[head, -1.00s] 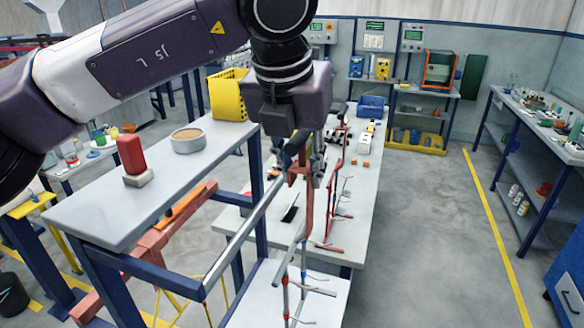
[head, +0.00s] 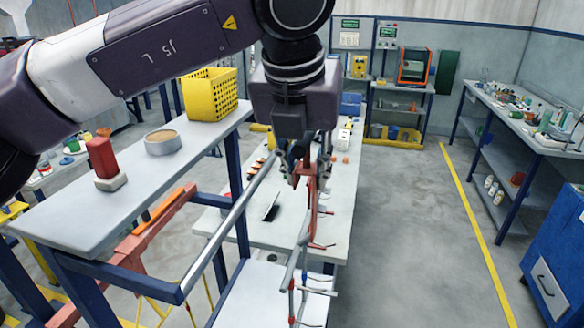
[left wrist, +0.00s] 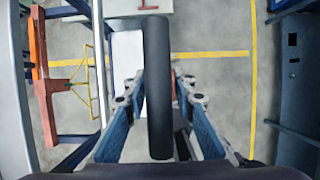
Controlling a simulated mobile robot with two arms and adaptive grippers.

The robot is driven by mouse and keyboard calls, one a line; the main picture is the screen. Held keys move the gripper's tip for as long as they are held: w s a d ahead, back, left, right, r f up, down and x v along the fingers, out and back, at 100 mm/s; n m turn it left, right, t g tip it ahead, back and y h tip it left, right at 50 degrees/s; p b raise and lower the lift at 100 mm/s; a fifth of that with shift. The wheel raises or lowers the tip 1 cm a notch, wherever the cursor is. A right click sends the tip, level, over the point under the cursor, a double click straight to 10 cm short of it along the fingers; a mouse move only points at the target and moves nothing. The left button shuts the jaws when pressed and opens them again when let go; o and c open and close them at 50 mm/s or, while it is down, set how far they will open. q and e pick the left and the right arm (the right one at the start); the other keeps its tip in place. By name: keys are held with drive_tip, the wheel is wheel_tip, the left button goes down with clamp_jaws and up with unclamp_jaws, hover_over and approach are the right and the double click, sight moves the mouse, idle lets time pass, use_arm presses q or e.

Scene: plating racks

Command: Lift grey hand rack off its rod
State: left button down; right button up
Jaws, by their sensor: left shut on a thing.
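My left gripper (head: 300,160) is shut on the grey hand rack, at the upper middle of the head view. Below the fingers, a grey slanted stem (head: 293,265) with thin pegs shows. A reddish upright rack part (head: 311,195) shows just above and behind it; I cannot tell where one ends. In the left wrist view, a dark grey bar (left wrist: 158,90) runs between the fingers and hides what lies behind. The silver rod (head: 232,222) slants along the left of the gripper; I cannot tell whether the rack touches it. My right gripper is not in view.
A grey shelf (head: 110,215) on the left bears a red block (head: 101,157), a round tin (head: 162,143) and a yellow basket (head: 208,95). A white table (head: 325,225) with several small items stands behind the rack. The floor (head: 410,240) to the right is clear.

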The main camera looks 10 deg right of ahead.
use_arm(q)
drive_tip(key=s+d, duration=0.2)
drive_tip(key=d, duration=0.3)
drive_tip(key=shift+s+d, duration=0.15)
drive_tip(key=shift+d, duration=0.15)
drive_tip(key=shift+a, duration=0.1)
